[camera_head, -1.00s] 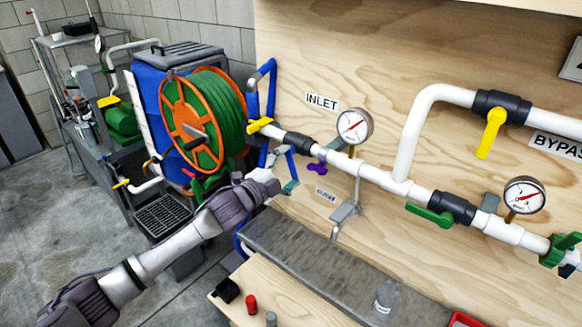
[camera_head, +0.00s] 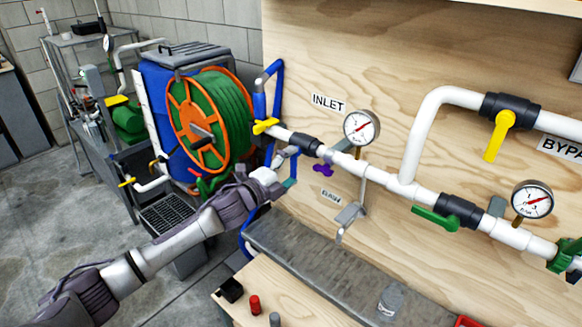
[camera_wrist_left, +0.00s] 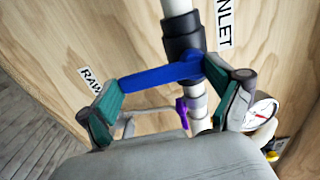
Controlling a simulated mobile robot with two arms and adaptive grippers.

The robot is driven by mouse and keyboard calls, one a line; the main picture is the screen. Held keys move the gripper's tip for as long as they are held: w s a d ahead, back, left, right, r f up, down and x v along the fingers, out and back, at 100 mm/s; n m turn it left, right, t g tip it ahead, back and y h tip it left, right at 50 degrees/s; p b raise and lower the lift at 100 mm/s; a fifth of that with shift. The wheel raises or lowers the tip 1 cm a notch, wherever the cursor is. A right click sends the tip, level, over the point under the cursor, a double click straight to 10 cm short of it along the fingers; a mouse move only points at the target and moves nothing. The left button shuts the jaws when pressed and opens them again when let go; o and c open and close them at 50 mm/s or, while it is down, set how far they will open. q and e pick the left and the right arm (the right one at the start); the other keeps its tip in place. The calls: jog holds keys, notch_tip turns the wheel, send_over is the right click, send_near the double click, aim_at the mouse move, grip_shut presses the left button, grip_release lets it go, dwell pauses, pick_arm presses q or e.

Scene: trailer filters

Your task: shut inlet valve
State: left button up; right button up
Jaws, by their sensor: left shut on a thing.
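The inlet valve is a black valve body (camera_head: 304,145) on the white pipe below the INLET label; it also shows in the left wrist view (camera_wrist_left: 182,36). Its blue lever (camera_wrist_left: 160,75) sticks out sideways from the body, across the pipe's line. My left gripper (camera_head: 287,168) is at this lever, beside the wooden panel. In the left wrist view, the teal-padded fingers of my left gripper (camera_wrist_left: 165,84) bear on the lever, one near its outer end and one near the body. In the head view the gripper hides most of the lever. My right gripper is not in view.
A pressure gauge (camera_head: 361,127) and a small purple handle (camera_head: 322,170) are close to the right of the gripper. A yellow handle (camera_head: 265,126) is up left, before the green hose reel (camera_head: 226,110). A grey shelf (camera_head: 300,246) runs below.

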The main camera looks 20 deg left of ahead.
pick_arm(q)
jog(key=o, duration=1.4)
jog(key=shift+c, duration=0.2)
jog(key=shift+s, duration=0.1)
jog(key=v, duration=1.1)
jog(key=shift+s+a, duration=0.15)
jog(key=shift+s, duration=0.25)
